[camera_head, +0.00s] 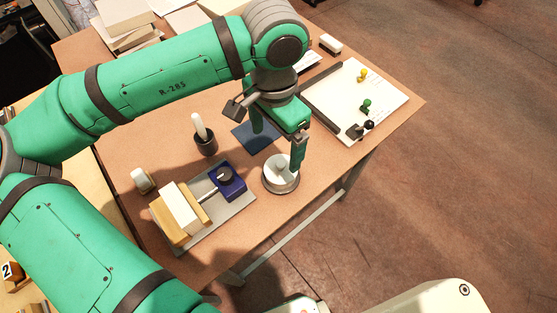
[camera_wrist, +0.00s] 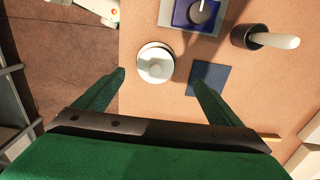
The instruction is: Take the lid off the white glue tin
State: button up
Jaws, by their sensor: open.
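The white glue tin (camera_head: 281,181) stands upright near the front edge of the brown table, with its round lid and small knob on top. In the wrist view the lid (camera_wrist: 155,62) is seen from above, seated on the tin. My gripper (camera_head: 277,147) is open and empty, with its fingers pointing down above the table around the tin's area. In the wrist view my gripper (camera_wrist: 158,77) has its fingertips apart, with the tin just beyond them and between them. I cannot tell the exact height of the fingertips over the lid.
A dark blue square mat (camera_head: 243,134) lies beside the tin. A dark pot (camera_head: 206,147) with a white-handled tool stands to the left. A press (camera_head: 232,209) holding a block stands at front left. A white board (camera_head: 377,96) with small coloured pieces lies to the right.

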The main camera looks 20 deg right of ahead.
send_over(281, 164)
jog(key=f, duration=0.4)
jog(key=shift+w+a+f, duration=0.1)
jog(key=shift+w+a, duration=0.3)
jog(key=f, duration=0.4)
jog(key=shift+s+d+f, duration=0.1)
jog(key=shift+s+d, duration=0.2)
jog(key=shift+d, duration=0.1)
jog(key=shift+a+f, duration=0.1)
jog(key=shift+f, duration=0.1)
jog(key=shift+s, duration=0.1)
jog(key=shift+c, duration=0.6)
jog(key=c, duration=1)
